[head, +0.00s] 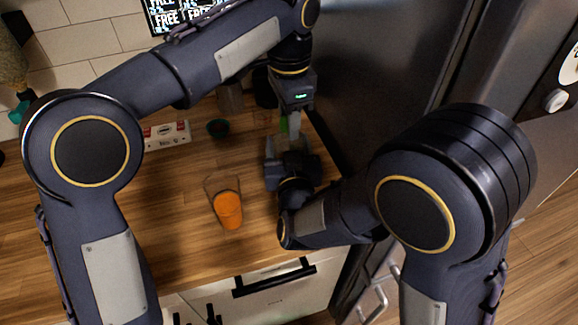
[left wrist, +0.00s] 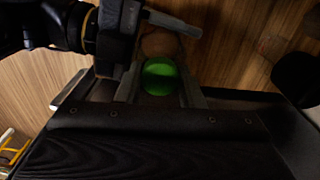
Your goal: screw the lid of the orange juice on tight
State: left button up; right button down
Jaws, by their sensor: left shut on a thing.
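In the left wrist view the green lid (left wrist: 160,77) sits between the two fingers of my left gripper (left wrist: 161,88), which is shut on it. In the head view that gripper (head: 293,122) points down at the right of the counter, with a bit of green lid (head: 284,125) beside its finger. A dim brownish round shape, perhaps the juice bottle (left wrist: 160,44), shows by the lid; the rest of the bottle is hidden. My right gripper (head: 291,160) is low, just under the left one. One of its fingers passes beside the bottle; its grip is unclear.
A clear glass of orange juice (head: 229,209) stands left of my right gripper on the wooden counter (head: 180,225). A dark fridge (head: 375,75) closes off the right side.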

pick_arm(q)
jog(key=shift+f, duration=0.1)
dwell(0.6)
jog(key=o, duration=1.1)
jog(key=shift+r, duration=2.35)
jog(key=shift+c, duration=0.7)
